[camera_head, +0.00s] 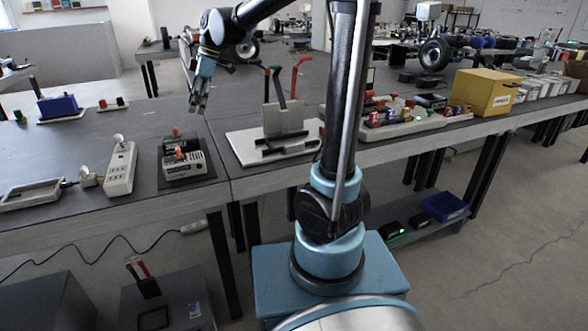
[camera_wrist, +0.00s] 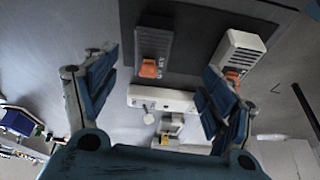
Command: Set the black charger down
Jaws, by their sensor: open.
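My gripper (camera_head: 198,104) is open and empty, fingers pointing down, above the table behind the dark mat (camera_head: 203,181). The black charger (camera_head: 176,134) is on the mat, with an orange part on it. In the wrist view the black charger (camera_wrist: 153,42) shows beyond and between the spread fingers of my gripper (camera_wrist: 156,82), apart from them. A white charger (camera_head: 184,166) with an orange part is on the same mat, nearer the front edge. It also shows in the wrist view (camera_wrist: 240,48), close to the right finger in the picture.
A white power strip (camera_head: 121,168) with a plug lies left of the mat. A white board (camera_head: 244,148) with upright grey plates and red and green levers stands to the right. A blue box (camera_head: 58,106) is at the far left. Bare tabletop lies behind the mat.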

